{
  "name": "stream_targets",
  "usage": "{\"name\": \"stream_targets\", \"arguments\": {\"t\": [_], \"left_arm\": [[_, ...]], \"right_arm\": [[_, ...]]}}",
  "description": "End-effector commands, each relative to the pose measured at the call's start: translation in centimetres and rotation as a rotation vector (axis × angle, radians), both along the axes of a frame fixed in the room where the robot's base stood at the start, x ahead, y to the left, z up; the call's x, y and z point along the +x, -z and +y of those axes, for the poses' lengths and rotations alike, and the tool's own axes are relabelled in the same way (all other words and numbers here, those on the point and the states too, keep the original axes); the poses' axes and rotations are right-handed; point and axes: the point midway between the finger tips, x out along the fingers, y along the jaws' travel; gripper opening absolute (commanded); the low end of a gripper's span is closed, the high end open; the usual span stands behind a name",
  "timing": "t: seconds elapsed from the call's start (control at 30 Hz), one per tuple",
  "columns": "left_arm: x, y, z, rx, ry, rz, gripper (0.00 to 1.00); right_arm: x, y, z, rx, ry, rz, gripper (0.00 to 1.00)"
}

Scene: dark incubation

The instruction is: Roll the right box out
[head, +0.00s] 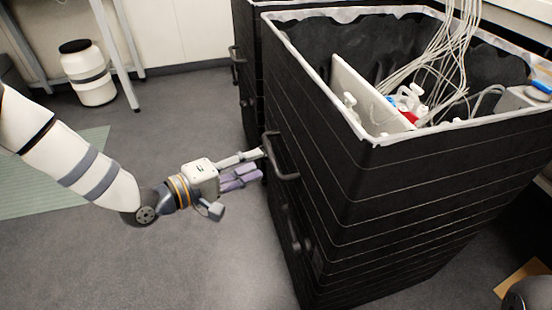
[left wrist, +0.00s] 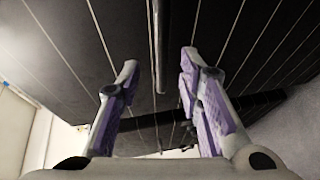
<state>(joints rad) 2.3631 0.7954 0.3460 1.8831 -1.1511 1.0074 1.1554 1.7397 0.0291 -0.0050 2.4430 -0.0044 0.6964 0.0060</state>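The right box (head: 400,200) is a tall black box with ribbed sides and an open top, filling the right half of the head view. A black bar handle (head: 285,172) sticks out of its left side. My left gripper (head: 262,165) is at this handle, coming from the left. In the left wrist view my left gripper (left wrist: 159,68) has its two purple-padded fingers spread apart. The handle bar (left wrist: 161,35) runs between the fingertips, with gaps on both sides.
A second black box (head: 245,70) with its own handle stands behind the right box. Pale cables and white parts are inside the right box. A white canister (head: 90,80) stands by a table leg at the back left. The grey floor (head: 200,255) left of the boxes is clear.

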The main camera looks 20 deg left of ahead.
Motion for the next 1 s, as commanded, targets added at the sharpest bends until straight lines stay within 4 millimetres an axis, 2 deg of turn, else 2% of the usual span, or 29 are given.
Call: {"name": "stream_targets", "arguments": {"t": [0.1,0.27,0.6,0.63,0.77,1.0], "left_arm": [[2.3,1.0,-1.6,0.002,0.002,0.004,0.33],[4.5,1.3,-3.0,0.002,0.001,0.003,0.33],[5.1,1.3,-3.4,0.001,-0.001,0.004,0.33],[5.1,1.3,-3.4,0.001,-0.001,0.004,0.29],[5.1,1.3,-3.4,0.001,-0.001,0.005,0.00],[5.1,1.3,-3.4,0.001,0.000,0.004,0.00]], "right_arm": [[-0.2,0.8,0.0,0.000,0.000,0.009,0.40],[-0.3,1.2,0.0,0.000,0.000,0.014,0.40],[-0.4,1.2,0.0,0.001,-0.001,0.015,0.40],[-0.4,1.2,0.0,0.001,-0.001,0.015,0.40],[-0.4,1.2,0.0,0.001,-0.001,0.015,0.40],[-0.4,1.2,0.0,0.001,-0.001,0.015,0.40]]}}
